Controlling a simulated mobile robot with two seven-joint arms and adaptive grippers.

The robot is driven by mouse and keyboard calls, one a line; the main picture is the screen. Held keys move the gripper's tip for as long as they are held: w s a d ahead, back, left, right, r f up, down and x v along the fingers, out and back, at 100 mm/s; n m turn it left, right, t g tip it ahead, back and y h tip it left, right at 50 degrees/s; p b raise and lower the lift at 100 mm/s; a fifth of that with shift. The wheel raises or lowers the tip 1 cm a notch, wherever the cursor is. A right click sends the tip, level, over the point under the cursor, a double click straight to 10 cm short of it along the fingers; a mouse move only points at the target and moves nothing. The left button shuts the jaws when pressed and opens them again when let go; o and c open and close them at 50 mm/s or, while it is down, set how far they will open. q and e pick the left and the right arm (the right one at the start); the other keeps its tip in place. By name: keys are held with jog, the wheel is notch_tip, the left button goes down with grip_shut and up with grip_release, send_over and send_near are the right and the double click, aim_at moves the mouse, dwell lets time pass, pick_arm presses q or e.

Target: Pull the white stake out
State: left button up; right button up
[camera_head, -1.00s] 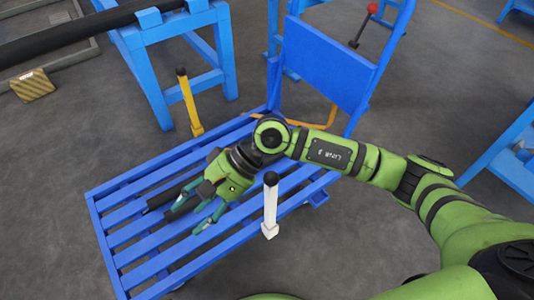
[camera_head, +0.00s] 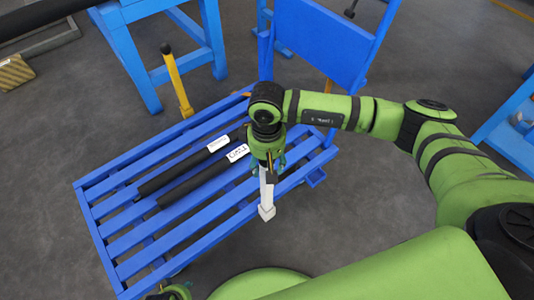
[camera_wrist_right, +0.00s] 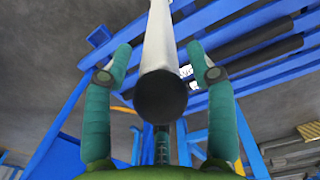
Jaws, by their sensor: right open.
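The white stake (camera_head: 267,197) stands upright at the front right edge of the blue slatted cart (camera_head: 110,256). In the head view my right gripper (camera_head: 268,170) is over its upper end and hides its top. In the right wrist view the white shaft (camera_wrist_right: 158,38) ends in a black round tip (camera_wrist_right: 160,96). This tip lies between the two teal fingers of my right gripper (camera_wrist_right: 160,80), which are spread with a gap on both sides. My left gripper is not clearly seen; only a small green part shows at the bottom edge of the head view.
Two black rods with white labels lie on the cart slats, one farther (camera_head: 178,170) and one nearer (camera_head: 198,178). A yellow stake (camera_head: 177,82) with a black tip stands at the cart's far edge. A blue upright panel (camera_head: 320,42) rises at the cart's back. Grey floor lies in front.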

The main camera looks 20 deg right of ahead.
jog(key=shift+f, duration=0.45)
grip_shut()
jog(key=shift+r, duration=0.2)
jog(key=shift+r+p, duration=2.45)
jog(key=shift+r, duration=2.45)
